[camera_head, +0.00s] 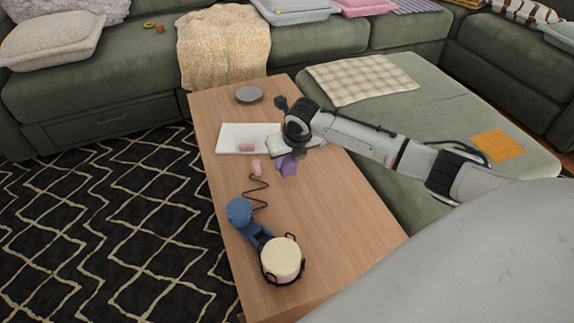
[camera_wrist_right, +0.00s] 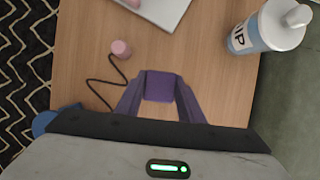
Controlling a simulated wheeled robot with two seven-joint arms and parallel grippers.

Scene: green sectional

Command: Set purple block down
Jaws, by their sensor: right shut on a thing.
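The purple block (camera_wrist_right: 158,86) is held between the fingertips of my right gripper (camera_wrist_right: 158,95), in the right wrist view. The gripper's fingers look purple too. In the head view my right gripper (camera_head: 288,164) points down over the middle of the wooden table (camera_head: 330,220). Block and fingers blend into one small purple shape there. Whether the block touches the table I cannot tell. My left gripper is not in view.
A white board (camera_head: 235,132) with a pink piece (camera_head: 246,147) lies beyond the gripper. A pink cylinder (camera_head: 256,167) and dark zigzag cord stand to the left. A blue object (camera_head: 239,211) and cream-topped pot (camera_head: 282,257) are nearer. A labelled bottle (camera_wrist_right: 262,30) stands by the right edge.

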